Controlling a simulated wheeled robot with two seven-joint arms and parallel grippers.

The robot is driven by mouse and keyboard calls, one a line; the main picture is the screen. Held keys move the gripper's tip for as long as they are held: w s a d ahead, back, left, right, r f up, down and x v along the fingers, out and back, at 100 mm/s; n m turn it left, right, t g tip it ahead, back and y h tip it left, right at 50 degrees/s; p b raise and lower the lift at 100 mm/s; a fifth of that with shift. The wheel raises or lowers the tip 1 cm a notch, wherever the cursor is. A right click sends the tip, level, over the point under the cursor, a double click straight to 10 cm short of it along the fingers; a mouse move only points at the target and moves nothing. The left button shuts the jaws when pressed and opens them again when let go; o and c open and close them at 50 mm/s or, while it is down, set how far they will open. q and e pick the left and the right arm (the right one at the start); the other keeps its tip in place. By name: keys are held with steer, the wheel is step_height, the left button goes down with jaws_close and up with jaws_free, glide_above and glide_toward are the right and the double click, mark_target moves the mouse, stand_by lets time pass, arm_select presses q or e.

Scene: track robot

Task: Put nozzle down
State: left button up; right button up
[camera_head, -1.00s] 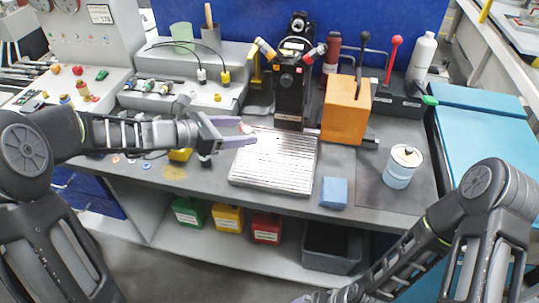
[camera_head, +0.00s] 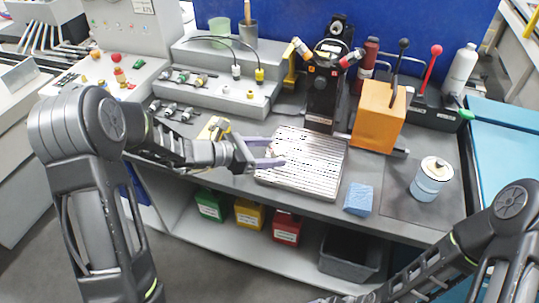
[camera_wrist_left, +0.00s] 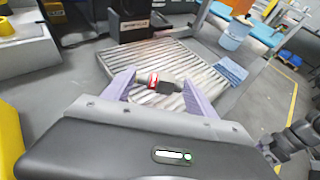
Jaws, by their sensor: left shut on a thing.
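My left gripper (camera_head: 270,152) reaches in from the left, its purple fingers over the left edge of the ribbed metal plate (camera_head: 310,165). In the left wrist view the gripper (camera_wrist_left: 160,88) is shut on a small red and dark nozzle (camera_wrist_left: 153,82). The nozzle lies crosswise between the fingers, with the plate behind and below it. I cannot tell whether it touches the plate. In the head view the nozzle is too small to make out clearly. My right arm enters at the lower right, and its gripper is cut off by the bottom edge.
A black stand (camera_head: 322,100) rises behind the plate, with an orange box (camera_head: 378,115) to its right. A blue sponge (camera_head: 358,198) and a white-blue can (camera_head: 431,180) stand right of the plate. A grey rack with several fittings (camera_head: 218,75) is at the back left.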

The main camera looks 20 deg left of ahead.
arm_select(q)
steer(key=shift+f, duration=0.7)
steer(key=shift+f, duration=0.1)
steer(key=shift+f+b, duration=0.2)
steer(key=shift+b, duration=0.1)
steer(key=o, duration=1.6)
steer(key=shift+r, duration=0.1)
steer(key=shift+r, duration=0.1)
steer(key=shift+r+p, duration=0.2)
steer(key=shift+p, duration=0.25)
steer(key=b+v, duration=0.1)
steer(key=v, duration=1.1)
steer(key=shift+f, duration=0.15)
